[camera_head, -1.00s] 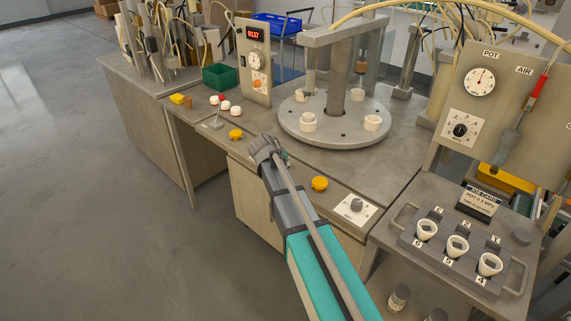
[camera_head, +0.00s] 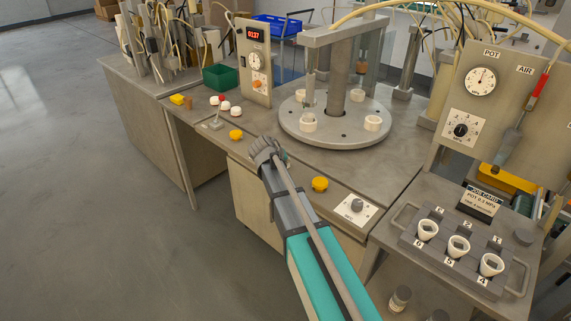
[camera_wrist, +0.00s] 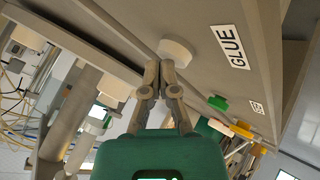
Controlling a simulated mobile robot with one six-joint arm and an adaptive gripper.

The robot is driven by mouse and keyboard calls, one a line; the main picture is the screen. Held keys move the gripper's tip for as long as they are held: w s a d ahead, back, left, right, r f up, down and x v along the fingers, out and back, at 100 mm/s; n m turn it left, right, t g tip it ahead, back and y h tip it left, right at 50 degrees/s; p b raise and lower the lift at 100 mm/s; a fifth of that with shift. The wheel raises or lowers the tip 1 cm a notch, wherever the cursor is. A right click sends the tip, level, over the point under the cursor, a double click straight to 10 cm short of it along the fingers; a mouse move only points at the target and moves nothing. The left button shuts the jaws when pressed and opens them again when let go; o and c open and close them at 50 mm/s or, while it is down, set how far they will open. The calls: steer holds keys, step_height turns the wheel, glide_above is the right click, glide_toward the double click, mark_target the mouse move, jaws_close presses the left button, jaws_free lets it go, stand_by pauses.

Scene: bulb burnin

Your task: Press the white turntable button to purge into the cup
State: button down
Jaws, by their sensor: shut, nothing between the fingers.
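My gripper (camera_head: 264,146) is at the front edge of the bench, just in front of the turntable (camera_head: 335,138), seen from behind in the head view. White cups stand on the turntable, one at the front left (camera_head: 308,123) and one at the right (camera_head: 372,123). I cannot tell which cup is for purging.
Yellow buttons sit left (camera_head: 236,134) and right (camera_head: 320,184) of my gripper. A small lever (camera_head: 216,122) and several red and white bulb-like pieces (camera_head: 224,105) are farther left. A tray of white cups (camera_head: 408,243) stands at the right.

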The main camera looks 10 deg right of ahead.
steer(key=shift+r, duration=0.15)
steer(key=shift+r+p, duration=0.8)
steer(key=shift+p, duration=0.15)
step_height(320, 180, up, 5)
steer(key=p, duration=0.5)
stand_by(0.8)
steer(key=s+g, duration=0.1)
steer(key=s, duration=0.3)
steer(key=s+d+f+g+y+p, duration=0.1)
steer(key=s, duration=0.4)
steer(key=s+d+f+g+y, duration=0.1)
steer(key=s, duration=0.3)
steer(key=shift+s+f+m, duration=0.15)
steer(key=shift+f+m, duration=0.05)
steer(key=shift+m, duration=0.2)
steer(key=s+a+g+y+p, duration=0.1)
steer(key=s+a+g+y, duration=0.1)
steer(key=s, duration=1.3)
steer(key=shift+s+f+g+y, duration=0.25)
steer(key=shift+f+g+y, duration=0.1)
steer(key=shift+g+y, duration=0.65)
